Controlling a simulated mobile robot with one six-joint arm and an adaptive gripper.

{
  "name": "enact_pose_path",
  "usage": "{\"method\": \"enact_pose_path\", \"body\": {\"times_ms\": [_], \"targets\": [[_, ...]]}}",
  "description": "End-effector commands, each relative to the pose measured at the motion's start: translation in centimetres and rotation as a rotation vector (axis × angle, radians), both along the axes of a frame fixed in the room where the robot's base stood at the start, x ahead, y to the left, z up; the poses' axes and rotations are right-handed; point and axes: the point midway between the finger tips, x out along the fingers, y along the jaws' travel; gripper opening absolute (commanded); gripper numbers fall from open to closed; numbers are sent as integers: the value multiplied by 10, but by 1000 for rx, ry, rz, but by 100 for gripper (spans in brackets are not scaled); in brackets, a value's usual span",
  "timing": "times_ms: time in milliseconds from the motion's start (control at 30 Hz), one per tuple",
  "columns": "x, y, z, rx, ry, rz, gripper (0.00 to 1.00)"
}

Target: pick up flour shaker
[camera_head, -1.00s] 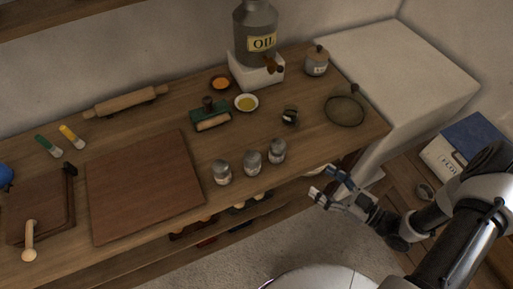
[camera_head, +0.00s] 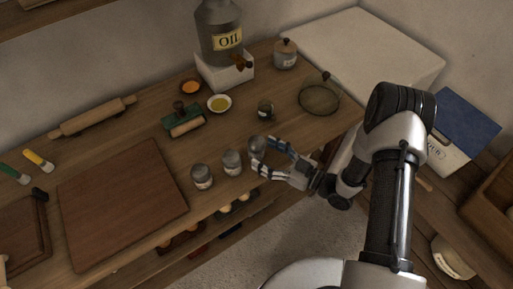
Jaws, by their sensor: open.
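Three small grey shakers with metal tops stand in a row near the front edge of the wooden counter: a left one (camera_head: 202,176), a middle one (camera_head: 232,162) and a right one (camera_head: 257,147). Their labels are too small to read, so I cannot tell which holds flour. My gripper (camera_head: 262,156) is open at the right shaker, with its fingers pointing left. The fingers partly cover that shaker's lower part and seem to lie on either side of it. I cannot tell whether they touch it.
A dark board (camera_head: 122,205) lies left of the shakers.

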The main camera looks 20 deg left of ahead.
Motion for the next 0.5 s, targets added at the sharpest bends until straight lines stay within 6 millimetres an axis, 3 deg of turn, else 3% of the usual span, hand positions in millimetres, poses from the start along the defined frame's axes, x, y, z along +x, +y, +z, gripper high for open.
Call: {"method": "enact_pose_path", "body": {"times_ms": [233, 500], "targets": [[12, 33, 1, 0, -1, 4, 70], [15, 37, 2, 0, 0, 1, 70]]}}
